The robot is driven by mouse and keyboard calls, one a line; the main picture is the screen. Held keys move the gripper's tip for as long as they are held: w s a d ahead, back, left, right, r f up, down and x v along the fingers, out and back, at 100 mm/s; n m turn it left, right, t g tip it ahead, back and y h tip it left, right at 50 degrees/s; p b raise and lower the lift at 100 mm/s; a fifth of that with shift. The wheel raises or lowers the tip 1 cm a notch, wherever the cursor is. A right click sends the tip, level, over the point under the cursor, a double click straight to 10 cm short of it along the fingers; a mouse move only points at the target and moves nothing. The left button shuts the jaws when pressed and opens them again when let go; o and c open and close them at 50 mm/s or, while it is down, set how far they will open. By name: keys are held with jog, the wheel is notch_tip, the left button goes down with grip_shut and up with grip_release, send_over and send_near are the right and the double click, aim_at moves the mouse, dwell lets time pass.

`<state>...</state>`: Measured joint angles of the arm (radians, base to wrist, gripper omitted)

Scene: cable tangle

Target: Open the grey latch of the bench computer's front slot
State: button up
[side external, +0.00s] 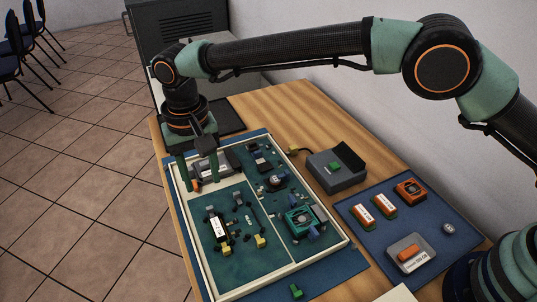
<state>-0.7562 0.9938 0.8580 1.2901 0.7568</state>
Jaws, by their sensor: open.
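My gripper (199,172) points down over the back left corner of a shallow cream-framed case (236,184) with green boards in it. This open case looks like the bench computer, but I cannot be sure. The gripper's jaws are open. A grey part (226,166) with a small orange piece (195,186) lies at the fingers, partly hidden by them. I cannot tell whether the fingers touch it. The grey latch and the front slot cannot be made out clearly at this size.
A grey box (337,177) stands right of the case. A blue mat (440,215) at the right holds orange modules (411,191) and a grey tray (399,239) with an orange block. A green piece (296,291) lies at the front. A fan-like teal part (300,221) sits in the case.

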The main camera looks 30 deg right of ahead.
aim_at(210, 207)
notch_tip(210, 207, down, 9)
jog(key=shift+r, duration=0.2)
grip_shut()
jog(key=shift+d, duration=0.1)
dwell(1.4)
